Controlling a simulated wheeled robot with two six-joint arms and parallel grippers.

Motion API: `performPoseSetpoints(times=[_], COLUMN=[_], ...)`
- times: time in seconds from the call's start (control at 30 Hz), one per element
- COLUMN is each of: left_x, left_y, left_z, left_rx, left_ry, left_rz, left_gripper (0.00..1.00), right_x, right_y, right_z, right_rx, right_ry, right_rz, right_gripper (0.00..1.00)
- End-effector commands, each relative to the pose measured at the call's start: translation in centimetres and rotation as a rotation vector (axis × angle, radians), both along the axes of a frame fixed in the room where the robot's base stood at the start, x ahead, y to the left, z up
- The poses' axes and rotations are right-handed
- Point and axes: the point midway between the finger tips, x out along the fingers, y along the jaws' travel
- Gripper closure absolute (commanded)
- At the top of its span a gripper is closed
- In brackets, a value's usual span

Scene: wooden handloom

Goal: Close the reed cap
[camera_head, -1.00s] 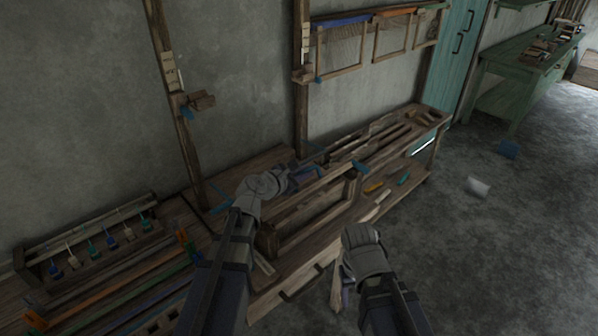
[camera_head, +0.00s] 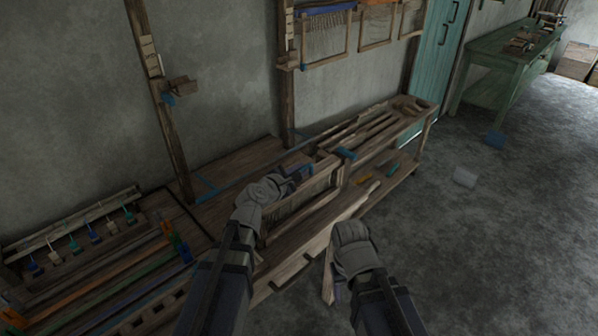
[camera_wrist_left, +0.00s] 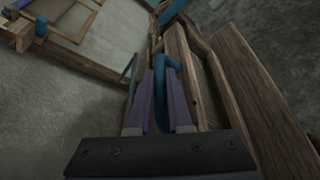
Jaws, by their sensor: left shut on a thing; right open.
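The wooden reed frame (camera_head: 305,208) stands on the loom bench, with a long wooden bar along its top that I take for the reed cap. My left gripper (camera_head: 300,170) is at this top bar. In the left wrist view its purple fingers (camera_wrist_left: 162,100) are shut on a blue-teal handle (camera_wrist_left: 166,88) beside long wooden bars. Whether the cap is fully seated cannot be told. My right gripper (camera_head: 338,290) hangs low in front of the bench, open and apart from the frame; its fingertips are mostly hidden by its wrist.
A rack of colored bobbins (camera_head: 80,245) lies at the left. Small tools lie on the lower shelf at right.

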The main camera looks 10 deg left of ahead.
Motion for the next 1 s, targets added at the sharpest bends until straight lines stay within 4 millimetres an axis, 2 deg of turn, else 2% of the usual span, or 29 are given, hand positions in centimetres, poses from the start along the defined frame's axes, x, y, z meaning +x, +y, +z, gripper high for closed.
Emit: performPoseSetpoints(times=[0.37, 0.4, 0.5, 0.83, 1.0], left_x=[-0.2, -0.2, -0.2, -0.3, -1.3], left_y=[-0.2, -0.2, -0.2, -0.1, 0.1], left_z=[-0.2, -0.2, -0.2, 0.0, 0.5], left_rx=[-0.001, -0.001, 0.000, -0.001, 0.000], left_ry=[0.006, 0.006, 0.004, 0.003, 0.002], left_rz=[-0.006, -0.006, -0.005, -0.003, -0.003], left_gripper=[1.00, 0.82, 0.70, 0.70, 0.70], right_x=[0.0, 0.0, 0.0, 0.0, 0.0], right_y=[0.0, 0.0, 0.0, 0.0, 0.0], right_z=[-0.1, -0.1, -0.1, 0.0, 0.5], right_rx=[0.000, 0.000, 0.000, 0.000, 0.000], right_ry=[0.000, 0.000, 0.000, 0.000, 0.000], right_rz=[0.000, 0.000, 0.000, 0.000, 0.000], right_gripper=[0.43, 0.43, 0.43, 0.43, 0.43])
